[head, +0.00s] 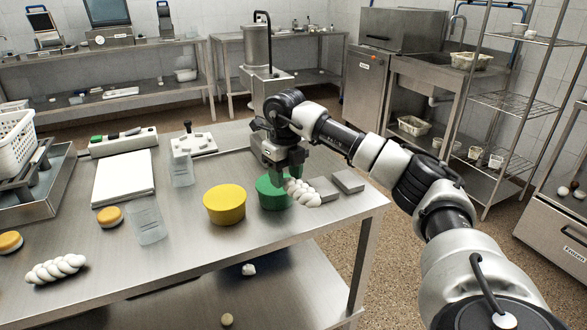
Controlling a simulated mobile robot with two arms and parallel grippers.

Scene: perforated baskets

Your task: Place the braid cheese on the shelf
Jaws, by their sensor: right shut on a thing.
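My right gripper (284,174) reaches in from the right and points down over the steel table. It is shut on a white braid cheese (303,193), whose near end sticks out to the right of the fingers. The cheese is beside the green round block (268,194); I cannot tell whether it touches the table. A second white braid cheese (57,268) lies at the table's front left. A wire shelf rack (503,102) stands at the right, and a lower shelf (290,288) is under the table. My left gripper is not in view.
A yellow round block (225,205), clear containers (147,221), a white board (123,178) and grey blocks (348,181) are on the steel table (190,265). A perforated white basket (14,143) is at the left. A tall steel machine (258,50) stands behind. The table's front middle is clear.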

